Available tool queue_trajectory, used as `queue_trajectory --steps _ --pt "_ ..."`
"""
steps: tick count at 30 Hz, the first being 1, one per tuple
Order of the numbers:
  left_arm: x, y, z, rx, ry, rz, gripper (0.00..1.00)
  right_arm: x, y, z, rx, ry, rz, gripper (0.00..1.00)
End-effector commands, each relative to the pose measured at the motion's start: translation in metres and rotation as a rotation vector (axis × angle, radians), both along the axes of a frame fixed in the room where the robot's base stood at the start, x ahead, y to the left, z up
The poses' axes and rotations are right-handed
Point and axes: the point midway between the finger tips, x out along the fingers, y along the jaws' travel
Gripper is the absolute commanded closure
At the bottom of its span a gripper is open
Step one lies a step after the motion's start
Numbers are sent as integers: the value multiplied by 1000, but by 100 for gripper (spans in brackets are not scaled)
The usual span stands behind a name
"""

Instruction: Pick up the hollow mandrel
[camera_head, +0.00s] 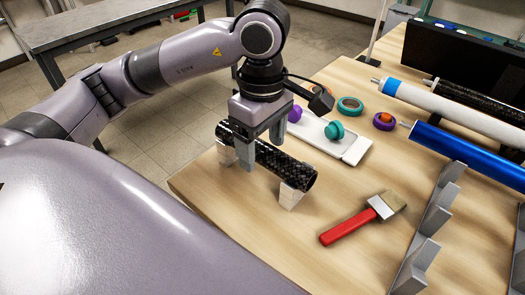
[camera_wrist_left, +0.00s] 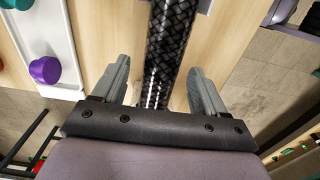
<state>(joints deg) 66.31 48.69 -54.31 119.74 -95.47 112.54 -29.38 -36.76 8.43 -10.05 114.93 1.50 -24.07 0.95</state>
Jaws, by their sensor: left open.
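The hollow mandrel (camera_head: 287,167) is a black tube with a woven carbon pattern and an open near end. It lies across two pale support blocks (camera_head: 290,196) on the wooden table. My left gripper (camera_head: 261,148) points down over the tube with its fingers on either side of it. In the left wrist view the mandrel (camera_wrist_left: 172,35) runs between the two grey fingers of the left gripper (camera_wrist_left: 160,75), with a visible gap on each side. The jaws are open and not clamped on it. My right gripper is not in view.
A red-handled brush (camera_head: 350,227) lies right of the mandrel. A white tray (camera_head: 355,150) with purple and teal knobs sits behind. A blue roll (camera_head: 465,150), a white roll (camera_head: 450,108) and grey brackets (camera_head: 430,225) occupy the right side. The table's left edge is close to the mandrel.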

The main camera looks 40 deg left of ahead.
Motion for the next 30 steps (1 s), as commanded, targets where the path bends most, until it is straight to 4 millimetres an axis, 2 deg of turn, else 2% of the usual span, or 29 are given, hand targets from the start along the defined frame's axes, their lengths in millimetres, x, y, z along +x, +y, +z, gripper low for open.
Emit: queue_trajectory --steps 7,8,13,14,23,30 --pt "0 0 -2 0 0 -1 28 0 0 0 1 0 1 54" --pt "0 0 -2 -1 0 0 34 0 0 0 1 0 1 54" --pt "0 0 -2 -1 0 0 90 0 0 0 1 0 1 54" --pt "0 0 -2 -1 0 0 92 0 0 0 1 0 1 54" --pt "0 0 2 -1 -2 0 92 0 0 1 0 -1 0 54" --pt "1 0 40 -1 -6 0 92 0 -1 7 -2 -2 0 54"
